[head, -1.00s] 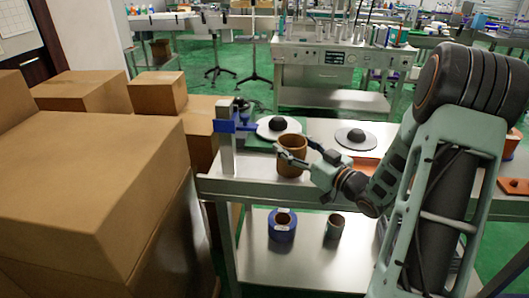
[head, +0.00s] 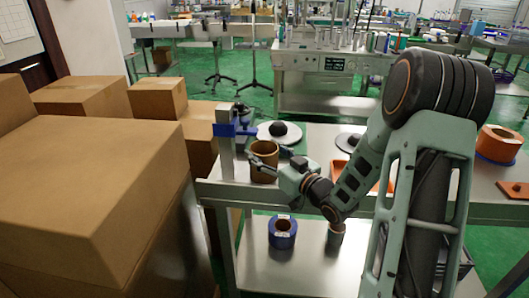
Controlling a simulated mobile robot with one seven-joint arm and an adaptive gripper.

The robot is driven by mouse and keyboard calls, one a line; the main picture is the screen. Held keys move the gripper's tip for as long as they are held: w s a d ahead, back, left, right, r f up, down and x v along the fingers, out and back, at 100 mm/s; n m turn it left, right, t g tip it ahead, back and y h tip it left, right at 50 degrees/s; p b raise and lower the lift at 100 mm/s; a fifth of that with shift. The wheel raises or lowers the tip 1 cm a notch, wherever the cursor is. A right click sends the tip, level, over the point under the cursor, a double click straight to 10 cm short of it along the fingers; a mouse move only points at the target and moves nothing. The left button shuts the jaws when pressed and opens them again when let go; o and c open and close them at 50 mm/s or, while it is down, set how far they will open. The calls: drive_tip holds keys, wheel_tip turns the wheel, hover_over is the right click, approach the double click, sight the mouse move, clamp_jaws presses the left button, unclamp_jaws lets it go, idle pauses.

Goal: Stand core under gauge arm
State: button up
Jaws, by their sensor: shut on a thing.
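The core is a brown cardboard tube (head: 264,165), upright near the left end of the metal bench top. My gripper (head: 268,160) is shut on it from the right. The gauge is a grey post (head: 225,147) with a blue clamp and arm (head: 236,130) at the bench's left end. The core stands just right of and in front of the post, close to the blue arm. I cannot tell whether the core's base touches the bench or whether it is directly below the arm.
White discs with black hubs, one behind the core (head: 279,133) and one further right (head: 349,141), sit on the bench. The lower shelf (head: 300,262) holds a blue roll (head: 282,232) and a small tube (head: 336,228). Cardboard boxes (head: 90,190) crowd the left side.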

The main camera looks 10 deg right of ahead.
drive_tip(key=shift+f, duration=0.2)
drive_tip(key=o, duration=1.2)
drive_tip(key=shift+r, duration=0.1)
drive_tip(key=shift+r, duration=0.15)
drive_tip(key=p+v, duration=0.1)
drive_tip(key=v, duration=1.1)
drive_tip(key=shift+d, duration=0.1)
